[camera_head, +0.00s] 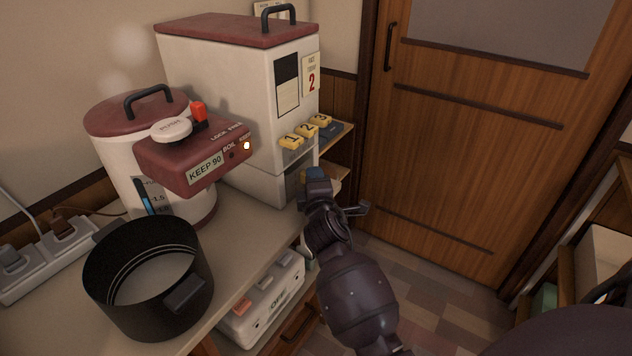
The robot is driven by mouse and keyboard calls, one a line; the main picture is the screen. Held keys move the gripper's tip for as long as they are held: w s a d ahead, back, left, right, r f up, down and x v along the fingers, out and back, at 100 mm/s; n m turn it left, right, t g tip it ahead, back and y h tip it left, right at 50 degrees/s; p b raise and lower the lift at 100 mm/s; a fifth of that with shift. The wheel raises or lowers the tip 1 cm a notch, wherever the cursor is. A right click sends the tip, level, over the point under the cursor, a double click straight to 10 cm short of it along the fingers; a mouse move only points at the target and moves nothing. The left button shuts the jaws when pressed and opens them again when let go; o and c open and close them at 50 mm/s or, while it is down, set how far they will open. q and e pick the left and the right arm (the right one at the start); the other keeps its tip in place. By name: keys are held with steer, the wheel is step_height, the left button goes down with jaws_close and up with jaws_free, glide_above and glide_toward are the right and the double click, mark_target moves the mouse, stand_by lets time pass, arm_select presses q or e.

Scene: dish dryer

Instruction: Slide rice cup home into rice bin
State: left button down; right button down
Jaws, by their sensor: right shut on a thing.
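The rice bin (240,85) is a tall cream box with a dark red lid, standing on the counter. Yellow buttons marked 1, 2 and 3 sit on its front. Low on that front is a greyish, partly clear piece (296,180), which looks like the rice cup at the bin's bottom opening. My right gripper (317,177) is at this spot and is shut on what seems to be the cup. It hides most of the cup's front, so I cannot tell how far the cup is in. My left gripper is not in view.
A red-lidded hot water pot (160,185) stands left of the bin. A black pan (150,280) is in front of it.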

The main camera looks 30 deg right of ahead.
steer(key=c, duration=0.7)
jaws_free()
